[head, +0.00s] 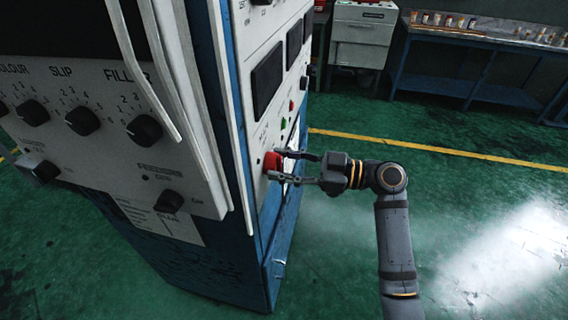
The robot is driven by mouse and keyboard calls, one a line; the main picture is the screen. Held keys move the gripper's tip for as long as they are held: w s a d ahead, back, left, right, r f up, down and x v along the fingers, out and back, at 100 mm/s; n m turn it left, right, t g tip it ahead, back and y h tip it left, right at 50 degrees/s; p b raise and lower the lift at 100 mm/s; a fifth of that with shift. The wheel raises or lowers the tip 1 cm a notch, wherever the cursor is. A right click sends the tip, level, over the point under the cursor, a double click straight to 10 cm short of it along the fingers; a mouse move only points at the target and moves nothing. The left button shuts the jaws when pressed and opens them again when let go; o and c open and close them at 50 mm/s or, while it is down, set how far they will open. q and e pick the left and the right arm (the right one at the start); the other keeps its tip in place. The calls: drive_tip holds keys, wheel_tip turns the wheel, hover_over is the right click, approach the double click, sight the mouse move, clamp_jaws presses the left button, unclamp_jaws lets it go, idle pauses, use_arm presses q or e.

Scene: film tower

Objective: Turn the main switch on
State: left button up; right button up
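A red switch (271,162), which looks like the main switch, sits on the white side panel of the blue cabinet (237,268). My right gripper (281,166) reaches it from the right. Its two fingers are spread apart, one above and one below, with the tips at the red switch. I cannot tell whether they touch it. The switch's exact position, on or off, cannot be read. My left gripper is not in view.
The cabinet's near panel carries several black knobs (83,121). Small green (284,122) and red buttons sit above the switch. A workbench (470,40) with jars and a white cabinet (362,38) stand behind. The green floor (440,190) on the right is clear.

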drive_tip(key=c, duration=0.3)
drive_tip(key=shift+m, duration=0.3)
drive_tip(key=shift+f+m+t+p, duration=0.1)
drive_tip(key=shift+m+t+p, duration=0.15)
drive_tip(key=shift+m+p, duration=3)
drive_tip(key=shift+f+m+t+p, duration=0.1)
drive_tip(key=shift+m+t+p, duration=0.35)
drive_tip(key=shift+m, duration=5.3)
drive_tip(key=o, duration=1.2)
drive_tip(key=shift+c, duration=0.2)
